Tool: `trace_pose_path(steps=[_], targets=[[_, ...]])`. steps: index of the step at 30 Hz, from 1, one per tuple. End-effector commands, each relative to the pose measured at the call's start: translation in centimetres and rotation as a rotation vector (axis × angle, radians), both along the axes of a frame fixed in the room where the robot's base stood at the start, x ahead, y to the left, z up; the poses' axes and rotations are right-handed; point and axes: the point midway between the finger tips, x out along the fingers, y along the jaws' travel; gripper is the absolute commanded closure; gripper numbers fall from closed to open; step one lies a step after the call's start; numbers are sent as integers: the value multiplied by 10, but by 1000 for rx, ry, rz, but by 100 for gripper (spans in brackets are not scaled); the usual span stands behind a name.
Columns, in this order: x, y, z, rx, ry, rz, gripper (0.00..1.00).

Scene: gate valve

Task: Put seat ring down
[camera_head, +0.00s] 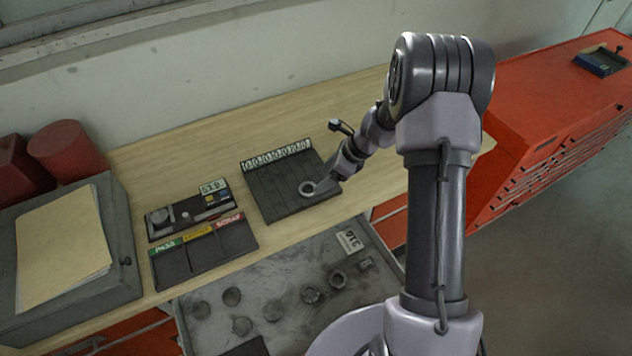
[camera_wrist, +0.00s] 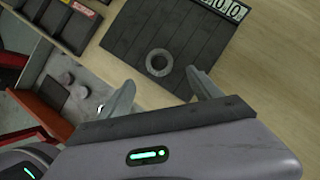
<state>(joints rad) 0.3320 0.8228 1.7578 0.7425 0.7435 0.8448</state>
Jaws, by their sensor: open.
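The seat ring (camera_head: 307,188) is a small grey metal ring lying flat on a dark ribbed mat (camera_head: 262,196) on the wooden bench. In the wrist view the ring (camera_wrist: 159,53) lies on the mat (camera_wrist: 118,35), ahead of my gripper's fingertips. My gripper (camera_wrist: 158,84) is open, with one finger on each side and a visible gap between the fingertips and the ring. In the head view my gripper (camera_head: 322,186) is just right of the ring, low over the mat. A strip of number tiles (camera_head: 277,156) runs along the mat's back edge.
A tray with green, yellow and red labels (camera_head: 205,262) and a gauge block with a 53.0 display (camera_head: 188,212) stand left of the mat. A grey tray marked 310 (camera_head: 210,325) holds several round parts in front. A grey box with papers (camera_head: 128,285) is far left. Bench behind the mat is clear.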

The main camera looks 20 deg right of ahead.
Motion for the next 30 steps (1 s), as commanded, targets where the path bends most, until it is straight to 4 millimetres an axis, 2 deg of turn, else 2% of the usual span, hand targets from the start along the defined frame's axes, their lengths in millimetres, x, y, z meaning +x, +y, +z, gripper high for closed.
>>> trace_pose_path(steps=[1, 3, 8, 11, 12, 14, 15, 16, 18, 19, 21, 24, 27, 30], targets=[[-2, -6, 13, -1, -3, -2, 27], [-7, -12, 25, -1, -1, -2, 27], [-13, -16, 45, -8, -10, 17, 27], [-23, -1, 91, -69, -82, 152, 27], [-33, 11, 121, -115, -133, 249, 27], [-58, 32, 167, -202, -218, 428, 27], [-80, 47, 196, -266, -278, 556, 27], [-98, 56, 216, -316, -324, 653, 27], [-145, 76, 253, -440, -426, 877, 27], [-166, 82, 265, -497, -468, 969, 27], [-211, 91, 282, -619, -551, 1164, 27], [-259, 95, 289, -761, -631, 1372, 27], [-283, 95, 288, -848, -670, 1487, 27], [-291, 94, 287, -878, -681, 1528, 27]])
